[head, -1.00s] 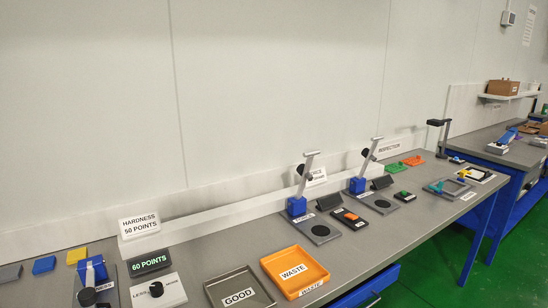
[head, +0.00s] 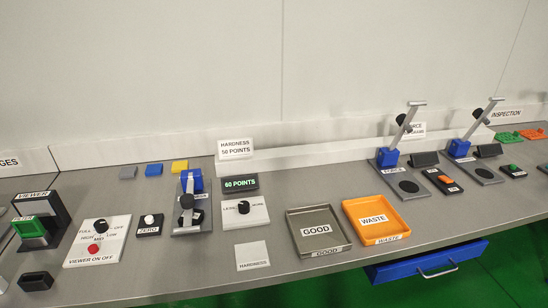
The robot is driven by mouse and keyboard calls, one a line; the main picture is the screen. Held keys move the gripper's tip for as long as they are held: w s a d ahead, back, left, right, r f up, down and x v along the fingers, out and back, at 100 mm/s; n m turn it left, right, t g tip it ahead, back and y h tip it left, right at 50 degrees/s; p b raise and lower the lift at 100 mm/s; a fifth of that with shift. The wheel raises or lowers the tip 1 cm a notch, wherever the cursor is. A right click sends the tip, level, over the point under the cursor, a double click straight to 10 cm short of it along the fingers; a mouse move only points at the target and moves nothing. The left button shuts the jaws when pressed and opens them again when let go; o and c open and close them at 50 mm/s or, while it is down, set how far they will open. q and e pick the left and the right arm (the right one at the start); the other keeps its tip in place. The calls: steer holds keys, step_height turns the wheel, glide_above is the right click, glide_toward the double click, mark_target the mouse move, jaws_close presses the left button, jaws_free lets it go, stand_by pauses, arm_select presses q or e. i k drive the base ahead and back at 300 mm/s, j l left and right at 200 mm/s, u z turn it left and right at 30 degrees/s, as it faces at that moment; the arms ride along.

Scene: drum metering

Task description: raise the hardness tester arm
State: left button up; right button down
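The hardness tester (head: 191,222) stands left of the middle of the bench in the head view. It has a grey base, a blue block (head: 192,181) at the back and a light arm with a black knob (head: 187,201). The arm seems to lie low, pointing toward the front edge; its exact angle is hard to tell from here. The green display (head: 240,183) beside it reads 60 POINTS, and the sign (head: 235,149) behind reads HARDNESS 50 POINTS. Neither of my grippers is in view.
A dial box (head: 257,212) and a HARDNESS plate (head: 252,256) are right of the tester. A ZERO button (head: 149,222) and a viewer panel (head: 97,241) are left. GOOD (head: 334,243) and WASTE (head: 391,233) trays stand further right. Two testers with raised arms (head: 407,127) stand beyond.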

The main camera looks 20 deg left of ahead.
mark_target(187, 201)
steer(key=u, duration=1.3)
